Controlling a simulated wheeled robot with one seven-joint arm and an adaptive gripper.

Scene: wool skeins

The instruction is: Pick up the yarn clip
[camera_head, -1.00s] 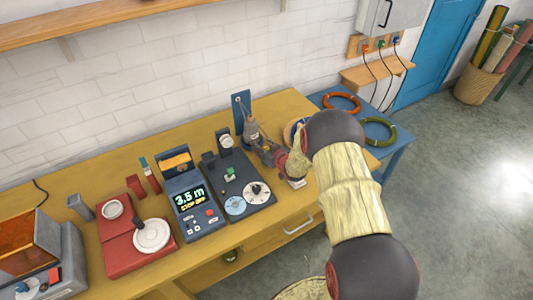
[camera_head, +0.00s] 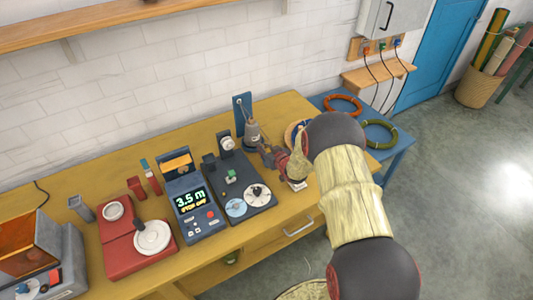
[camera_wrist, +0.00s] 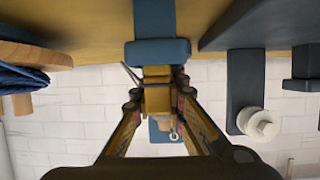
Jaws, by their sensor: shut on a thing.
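My gripper (camera_head: 266,150) is over the back of the yellow bench, beside a grey cone-shaped thing (camera_head: 252,133) and a blue upright plate (camera_head: 242,112). In the wrist view, the fingers of my gripper (camera_wrist: 158,92) close in from both sides on a small yellow block-like piece (camera_wrist: 157,98). It looks like the yarn clip, but the fingers cover its sides. A blue bar with a stem (camera_wrist: 158,52) shows just beyond the fingertips; I cannot tell whether it touches the held piece. In the head view the clip is too small to make out.
A dark board with dials (camera_head: 240,185) and a display unit (camera_head: 197,210) stand left of my gripper. A red scale-like device (camera_head: 125,245) is farther left. Coiled rings (camera_head: 380,132) lie on the blue side table at right. White brick wall is behind.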

